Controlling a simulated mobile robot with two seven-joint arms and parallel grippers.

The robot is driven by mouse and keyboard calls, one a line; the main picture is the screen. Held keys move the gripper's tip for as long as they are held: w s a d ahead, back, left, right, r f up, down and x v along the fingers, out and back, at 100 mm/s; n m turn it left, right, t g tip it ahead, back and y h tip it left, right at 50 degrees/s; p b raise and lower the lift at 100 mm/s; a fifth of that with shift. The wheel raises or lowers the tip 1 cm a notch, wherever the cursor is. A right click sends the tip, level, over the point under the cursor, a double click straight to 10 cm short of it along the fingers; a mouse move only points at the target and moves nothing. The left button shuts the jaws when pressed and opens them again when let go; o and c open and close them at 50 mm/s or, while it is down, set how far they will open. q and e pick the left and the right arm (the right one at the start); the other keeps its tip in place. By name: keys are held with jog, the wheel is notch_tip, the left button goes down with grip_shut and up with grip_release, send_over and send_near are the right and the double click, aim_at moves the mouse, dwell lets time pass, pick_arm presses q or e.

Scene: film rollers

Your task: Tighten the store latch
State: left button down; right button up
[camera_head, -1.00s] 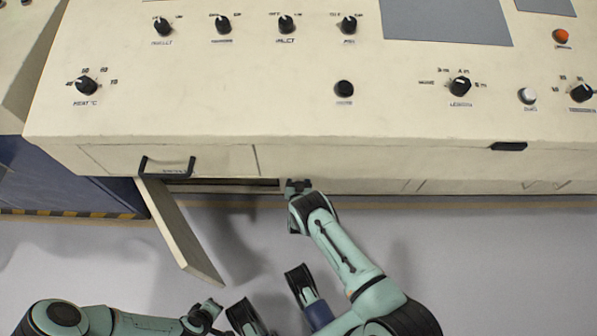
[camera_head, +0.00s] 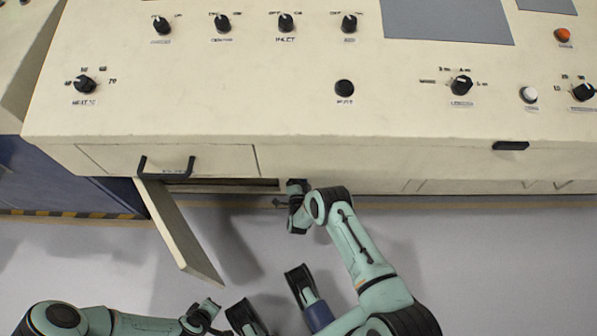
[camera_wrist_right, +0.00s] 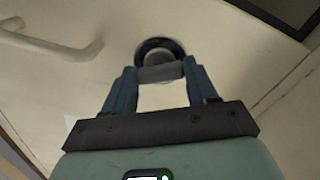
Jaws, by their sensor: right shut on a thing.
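The store latch (camera_wrist_right: 154,48) shows in the right wrist view as a dark round base with a grey grip on a cream panel. My right gripper (camera_wrist_right: 160,73) is shut on its grey grip, one blue finger on each side. In the head view my right gripper (camera_head: 296,187) is at the lower front of the cream machine, just right of an opening; the latch is hidden there. My left gripper (camera_head: 203,316) is low in the head view, away from the machine; its fingers are not clear.
A cream door panel (camera_head: 182,232) stands open left of my right arm. A black handle (camera_head: 167,167) sits on the front above it. The sloping console (camera_head: 240,95) carries several knobs and buttons. Grey floor (camera_head: 480,270) is clear at the right.

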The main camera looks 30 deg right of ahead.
jog(key=m, duration=0.5)
jog(key=shift+d+r, duration=0.1)
dwell(0.4)
jog(key=o, duration=1.1)
jog(key=shift+w, duration=0.1)
jog(key=shift+c, duration=0.2)
